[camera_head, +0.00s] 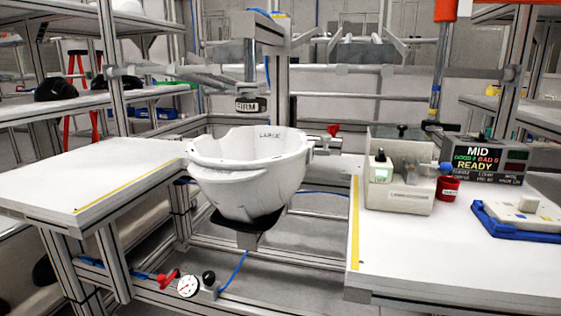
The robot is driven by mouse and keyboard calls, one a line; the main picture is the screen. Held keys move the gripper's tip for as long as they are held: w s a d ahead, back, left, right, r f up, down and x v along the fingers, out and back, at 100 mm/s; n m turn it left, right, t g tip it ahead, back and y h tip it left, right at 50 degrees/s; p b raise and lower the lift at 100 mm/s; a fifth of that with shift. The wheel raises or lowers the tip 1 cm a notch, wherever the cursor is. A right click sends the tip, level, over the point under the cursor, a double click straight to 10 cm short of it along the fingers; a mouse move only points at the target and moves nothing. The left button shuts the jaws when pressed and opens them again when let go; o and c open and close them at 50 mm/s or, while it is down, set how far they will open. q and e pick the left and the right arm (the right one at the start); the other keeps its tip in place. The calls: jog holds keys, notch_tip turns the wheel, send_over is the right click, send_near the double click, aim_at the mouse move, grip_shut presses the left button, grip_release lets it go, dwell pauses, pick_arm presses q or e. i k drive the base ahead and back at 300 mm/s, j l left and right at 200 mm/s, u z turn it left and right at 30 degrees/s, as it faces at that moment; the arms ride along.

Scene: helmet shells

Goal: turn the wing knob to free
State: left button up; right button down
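A small red wing-shaped knob (333,130) shows just right of the white helmet shell, at the end of a grey clamp part; it is too small to tell which way its wings are set. The white helmet shell (245,182), open side up and marked "LARGE" inside, sits on a dark support on a metal post between the two tables. A block marked "FIRM" (248,105) hangs on the column above the shell's back rim, apart from it. Neither of my grippers shows in this view.
A white table (95,182) stands left. The right table (460,258) bears a clear-topped box (400,172), a red cup (447,188), a blue tray (515,229) and a display (478,160) reading "MID" and "READY". Below are a gauge (187,286) and a red lever (168,279).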

aim_at(332, 130)
jog(key=i+j, duration=0.1)
jog(key=j, duration=0.3)
jog(key=i+j, duration=0.15)
jog(key=j, duration=0.25)
jog(key=i+j, duration=0.1)
jog(key=j, duration=0.3)
